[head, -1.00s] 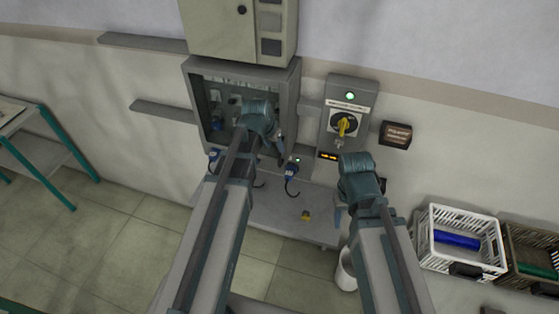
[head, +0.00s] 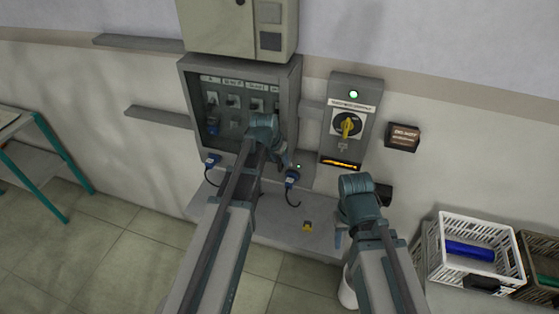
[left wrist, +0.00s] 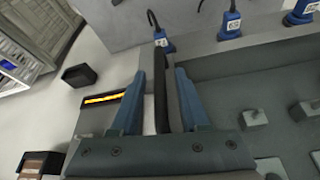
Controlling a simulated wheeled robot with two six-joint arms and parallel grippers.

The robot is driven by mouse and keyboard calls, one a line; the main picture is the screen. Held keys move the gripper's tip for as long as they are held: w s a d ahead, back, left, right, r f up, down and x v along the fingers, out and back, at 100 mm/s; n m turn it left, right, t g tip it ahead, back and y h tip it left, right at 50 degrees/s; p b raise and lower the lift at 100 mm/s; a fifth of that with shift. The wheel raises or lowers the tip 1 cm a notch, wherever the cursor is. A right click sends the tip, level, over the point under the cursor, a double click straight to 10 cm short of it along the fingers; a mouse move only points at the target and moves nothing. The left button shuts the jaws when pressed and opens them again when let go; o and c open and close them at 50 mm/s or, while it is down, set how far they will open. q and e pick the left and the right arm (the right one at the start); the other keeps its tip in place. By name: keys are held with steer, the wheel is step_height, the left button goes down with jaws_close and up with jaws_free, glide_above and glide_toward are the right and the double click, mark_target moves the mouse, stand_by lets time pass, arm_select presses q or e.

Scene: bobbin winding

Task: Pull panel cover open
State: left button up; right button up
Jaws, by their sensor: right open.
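The grey panel box (head: 185,88) is on the wall left of centre, its switches visible inside its frame. I cannot tell whether a clear cover lies over them. My left gripper (head: 284,160) is at the box's lower right edge. In the left wrist view its two blue fingers (left wrist: 165,95) stand on either side of a dark upright bar (left wrist: 160,88), which looks like a handle. Whether they press on it is unclear. My right gripper (head: 339,236) is open and empty, below the switch box with the yellow knob, in front of the shelf.
The switch box (head: 364,103) has a green lamp, a yellow rotary knob and an orange display. Blue plugs (head: 291,178) hang under the panel box. A small yellow item (head: 307,227) lies on the shelf (head: 268,226). A white crate (head: 440,262) is at right.

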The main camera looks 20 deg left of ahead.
arm_select(q)
jaws_close()
stand_by(1.2)
